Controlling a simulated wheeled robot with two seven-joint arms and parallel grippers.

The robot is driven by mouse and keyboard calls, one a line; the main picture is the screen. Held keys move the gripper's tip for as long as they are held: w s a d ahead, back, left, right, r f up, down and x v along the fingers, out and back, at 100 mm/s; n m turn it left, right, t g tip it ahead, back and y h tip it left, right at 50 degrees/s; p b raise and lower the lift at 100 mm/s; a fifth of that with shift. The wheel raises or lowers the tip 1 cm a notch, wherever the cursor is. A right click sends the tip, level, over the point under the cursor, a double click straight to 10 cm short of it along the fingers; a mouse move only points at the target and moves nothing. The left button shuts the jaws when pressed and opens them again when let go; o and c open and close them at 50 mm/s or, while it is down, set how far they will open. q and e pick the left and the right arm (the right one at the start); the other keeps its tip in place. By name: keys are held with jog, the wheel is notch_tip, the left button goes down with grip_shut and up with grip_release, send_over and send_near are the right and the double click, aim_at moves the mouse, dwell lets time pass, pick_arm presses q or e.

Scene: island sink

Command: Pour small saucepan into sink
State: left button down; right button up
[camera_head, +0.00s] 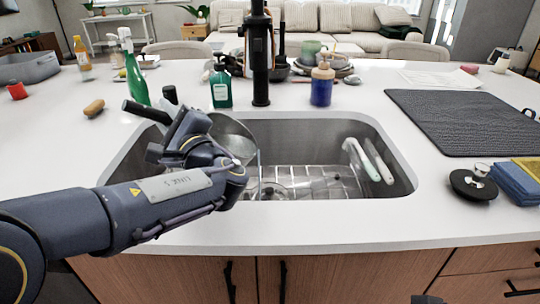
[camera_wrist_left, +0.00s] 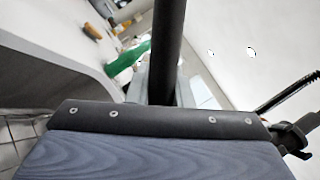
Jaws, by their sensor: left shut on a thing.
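The small saucepan (camera_head: 236,133) is a grey metal pan, tilted on its side over the left part of the sink (camera_head: 395,165). Its dark handle (camera_head: 146,112) points up and left. My left gripper (camera_head: 182,137) is shut on the handle; the wrist and fingers hide part of the pan and handle. In the left wrist view, the dark handle (camera_wrist_left: 168,50) runs upward from the gripper. What is inside the pan cannot be seen clearly.
A black faucet (camera_head: 261,60) rises behind the sink. A green soap bottle (camera_head: 220,88), a green spray bottle (camera_head: 135,72) and a blue dispenser (camera_head: 321,84) stand nearby. A wire rack (camera_head: 310,183) lies in the sink. A dark mat (camera_head: 465,120) covers the right counter.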

pick_arm(q)
jog(key=d+r+m+t+p, duration=0.3)
jog(key=d+r+m+p, duration=0.1)
jog(key=d+r, duration=0.1)
jog(key=shift+d+r+p, duration=0.15)
jog(key=shift+d+p, duration=0.15)
jog(key=shift+d, duration=0.05)
dwell(5.2)
jog(key=shift+d+r+m+t+h+p, duration=0.3)
jog(key=shift+d+r+m+t+p, duration=0.25)
jog(key=shift+d+m, duration=0.3)
jog(key=shift+d+r+m+t+h+p, duration=0.3)
jog(key=shift+d+r+m+t+p, duration=0.25)
jog(key=shift+d+m, duration=0.3)
